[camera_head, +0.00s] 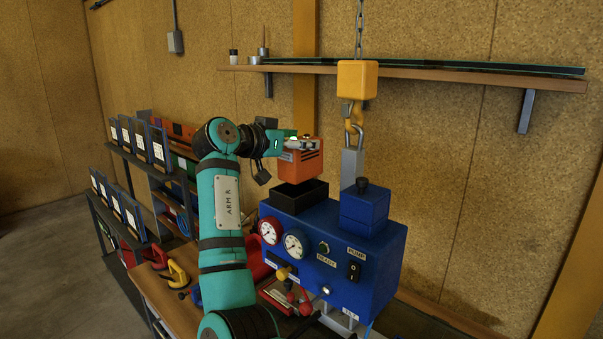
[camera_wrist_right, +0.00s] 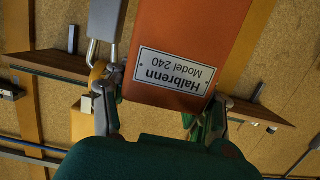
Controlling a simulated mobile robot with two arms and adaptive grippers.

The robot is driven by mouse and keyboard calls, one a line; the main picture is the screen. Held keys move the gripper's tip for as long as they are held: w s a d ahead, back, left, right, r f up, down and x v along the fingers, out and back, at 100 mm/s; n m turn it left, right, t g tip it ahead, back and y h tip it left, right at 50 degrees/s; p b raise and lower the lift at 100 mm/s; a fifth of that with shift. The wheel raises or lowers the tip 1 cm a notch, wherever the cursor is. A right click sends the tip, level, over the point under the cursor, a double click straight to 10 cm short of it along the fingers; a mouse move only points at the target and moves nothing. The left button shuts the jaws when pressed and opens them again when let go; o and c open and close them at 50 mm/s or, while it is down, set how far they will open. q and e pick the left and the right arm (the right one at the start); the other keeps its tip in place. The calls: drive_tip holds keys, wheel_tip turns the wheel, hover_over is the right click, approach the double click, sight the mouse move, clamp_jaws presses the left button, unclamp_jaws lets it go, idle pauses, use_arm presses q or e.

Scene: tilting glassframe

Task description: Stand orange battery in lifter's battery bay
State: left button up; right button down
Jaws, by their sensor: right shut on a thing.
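The orange battery (camera_head: 301,163) is held upright just above the open black battery bay (camera_head: 299,194) on top of the blue lifter (camera_head: 335,258). There appears to be a small gap between the battery's bottom and the bay's rim. My right gripper (camera_head: 300,143) is shut on the battery near its top. In the right wrist view the battery (camera_wrist_right: 192,50) fills the upper middle, its white label reading "Halbrenn Model 240", with the gripper's fingers (camera_wrist_right: 165,110) on both sides of it. The bay's inside is mostly hidden. My left gripper is not in view.
A yellow hoist hook block (camera_head: 357,80) hangs on a chain right of the battery, with a grey shackle (camera_head: 352,165) below it. A blue box with a black knob (camera_head: 364,208) stands beside the bay. A wall shelf (camera_head: 430,75) runs behind. Racks of panels (camera_head: 140,140) stand at left.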

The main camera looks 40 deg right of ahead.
sight(299, 167)
drive_tip(key=shift+f, duration=0.8)
wheel_tip(299, 167, down, 4)
drive_tip(key=shift+r+p, duration=0.1)
drive_tip(key=shift+p, duration=0.9)
drive_tip(key=shift+f, duration=0.25)
drive_tip(key=shift+c, duration=2.2)
unclamp_jaws()
drive_tip(key=shift+f, duration=0.1)
drive_tip(key=shift+a, duration=0.1)
